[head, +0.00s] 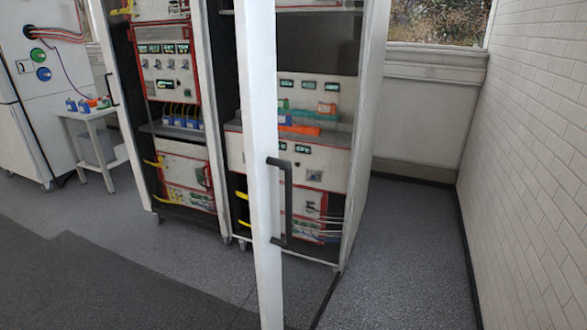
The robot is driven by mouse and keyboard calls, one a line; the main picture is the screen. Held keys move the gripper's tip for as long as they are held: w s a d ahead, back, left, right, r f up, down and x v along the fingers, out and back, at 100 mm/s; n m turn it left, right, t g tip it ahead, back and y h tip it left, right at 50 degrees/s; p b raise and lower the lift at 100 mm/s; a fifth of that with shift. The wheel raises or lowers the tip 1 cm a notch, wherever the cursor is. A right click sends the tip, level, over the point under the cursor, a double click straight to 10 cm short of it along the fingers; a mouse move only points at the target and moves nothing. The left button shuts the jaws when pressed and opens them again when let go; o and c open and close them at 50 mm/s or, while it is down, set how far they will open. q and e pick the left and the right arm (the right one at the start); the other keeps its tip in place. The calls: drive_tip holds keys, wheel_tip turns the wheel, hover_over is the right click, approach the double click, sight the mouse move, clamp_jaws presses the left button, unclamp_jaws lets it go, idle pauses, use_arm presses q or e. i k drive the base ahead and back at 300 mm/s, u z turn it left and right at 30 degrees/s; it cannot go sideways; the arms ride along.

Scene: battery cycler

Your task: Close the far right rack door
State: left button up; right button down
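The far right rack (365,150) stands near the brick wall, and its front faces me. Its door (258,120) stands open: a tall white upright with a black bar handle (288,205) comes toward me in front of the rack. The door's top and bottom ends run out of the picture or are hard to make out. Instruments with green displays and an orange item (300,129) on a shelf show inside the rack. Neither of my grippers is in view, and nothing touches the handle.
A second rack (172,110) with red-edged instruments stands left of it. Farther left are a small white table (90,115) and a white cabinet (40,75). Bare grey floor (410,250) lies between the right rack and the white brick wall (535,150).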

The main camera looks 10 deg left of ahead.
sight(255, 20)
drive_tip(key=i, duration=0.95)
drive_tip(key=u, duration=1.55)
drive_tip(key=k, duration=0.4)
drive_tip(key=z, duration=0.9)
